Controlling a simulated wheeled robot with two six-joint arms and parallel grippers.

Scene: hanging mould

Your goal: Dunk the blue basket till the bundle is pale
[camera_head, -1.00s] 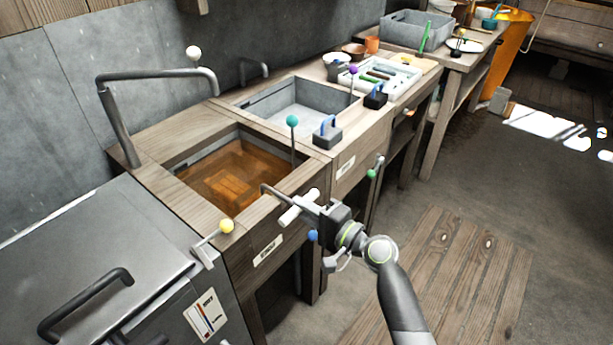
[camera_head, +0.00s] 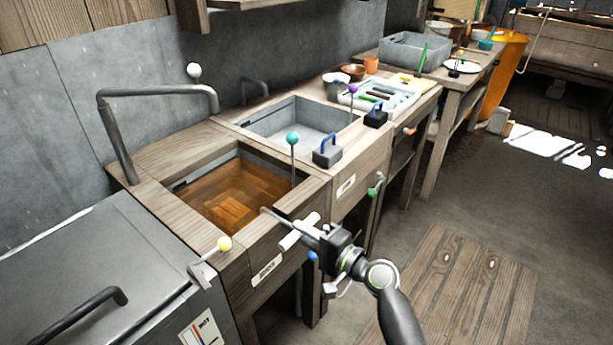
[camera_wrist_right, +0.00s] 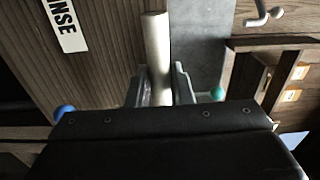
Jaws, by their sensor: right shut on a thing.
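My right gripper (camera_head: 326,238) is shut on a pale cylindrical handle (camera_head: 300,231) in front of the left basin (camera_head: 178,217). The handle also shows between my fingers (camera_wrist_right: 160,88) in the right wrist view. A thin grey rod (camera_head: 280,219) runs from the grip toward the basin's front rim. The basin holds amber-brown liquid (camera_head: 205,195). A lighter orange, blocky shape (camera_head: 236,208) shows in the liquid; I cannot tell whether it is the bundle. I cannot make out a blue basket. My left gripper is out of view.
A second grey basin (camera_head: 290,127) stands behind, with blue-handled dark blocks (camera_head: 327,152) on the counter. A teal-knobbed rod (camera_head: 292,140) stands at the left basin's right edge. A grey lidded unit (camera_head: 80,265) is at left. A tap (camera_head: 150,92) arches above.

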